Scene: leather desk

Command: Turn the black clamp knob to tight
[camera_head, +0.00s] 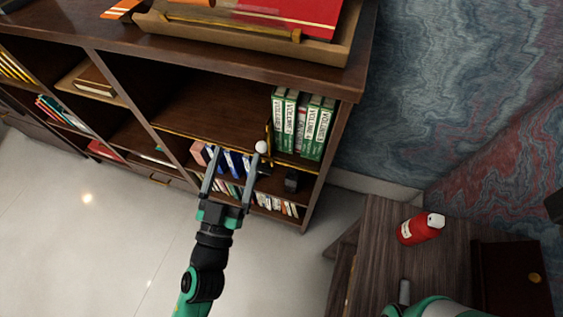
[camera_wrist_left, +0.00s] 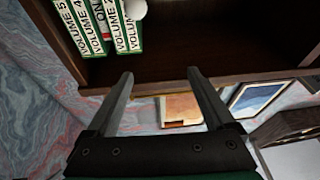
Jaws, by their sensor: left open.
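My left gripper (camera_head: 236,155) is open and empty, reaching up in front of the bookcase shelves. Its two fingers also show spread in the left wrist view (camera_wrist_left: 158,74), with nothing between them. A white ball (camera_head: 262,147) stands just beyond the right fingertip, at the shelf edge; it also shows at the top of the left wrist view (camera_wrist_left: 134,9). A small dark part (camera_head: 264,170) sits below the ball, partly behind the right finger. I cannot tell whether it is the black clamp knob. My right gripper is not in view.
Green volumes (camera_head: 300,124) stand upright right of the ball, also in the left wrist view (camera_wrist_left: 92,28). A black block (camera_head: 292,182) sits on the shelf below. A red canister (camera_head: 420,229) lies on a wooden table (camera_head: 382,236). The floor in front is clear.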

